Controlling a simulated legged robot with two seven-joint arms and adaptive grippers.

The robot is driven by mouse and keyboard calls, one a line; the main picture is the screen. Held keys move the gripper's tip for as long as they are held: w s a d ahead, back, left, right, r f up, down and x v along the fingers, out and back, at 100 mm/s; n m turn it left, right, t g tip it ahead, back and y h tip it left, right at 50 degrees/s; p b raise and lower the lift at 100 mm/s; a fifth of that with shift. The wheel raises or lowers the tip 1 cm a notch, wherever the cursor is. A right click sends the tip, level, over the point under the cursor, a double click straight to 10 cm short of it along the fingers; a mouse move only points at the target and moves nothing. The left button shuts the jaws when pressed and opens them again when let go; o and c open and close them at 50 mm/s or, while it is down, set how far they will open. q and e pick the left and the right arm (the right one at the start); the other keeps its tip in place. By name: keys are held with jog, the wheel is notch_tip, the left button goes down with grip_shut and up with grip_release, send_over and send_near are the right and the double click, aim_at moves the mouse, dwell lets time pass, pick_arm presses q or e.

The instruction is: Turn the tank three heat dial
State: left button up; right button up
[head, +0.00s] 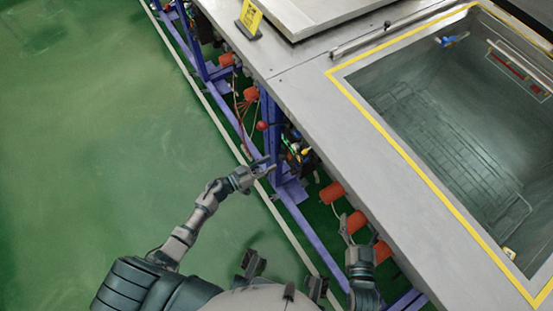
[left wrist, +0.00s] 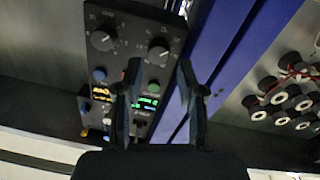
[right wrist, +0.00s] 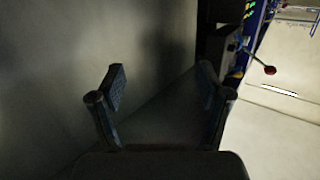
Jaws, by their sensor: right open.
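A dark control panel (left wrist: 135,60) shows in the left wrist view with two black round dials, a left dial (left wrist: 102,40) and a right dial (left wrist: 158,52). Lit yellow and green displays sit below them. I cannot read which dial is the tank three heat dial. My left gripper (left wrist: 158,75) is open and empty in front of the panel, its fingers below and either side of the right dial. In the head view my left gripper (head: 266,168) is beside the bench frame. My right gripper (right wrist: 160,82) is open and empty near a plain grey surface.
A grey bench with a yellow-edged tank (head: 440,130) runs along the right. Blue frame legs (head: 272,120) and orange cylinders (head: 332,192) are under its edge. A blue post (left wrist: 215,60) stands right of the panel. Green floor (head: 80,130) at left is clear.

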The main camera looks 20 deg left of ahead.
aim_at(282, 157)
pick_arm(q)
jog(key=x, duration=0.3)
jog(key=shift+w+d, duration=0.2)
pick_arm(e)
jog(key=shift+w+a+r+t, duration=0.1)
jog(key=shift+w+r+t, duration=0.1)
jog(key=shift+r+t, duration=0.55)
pick_arm(q)
grip_shut()
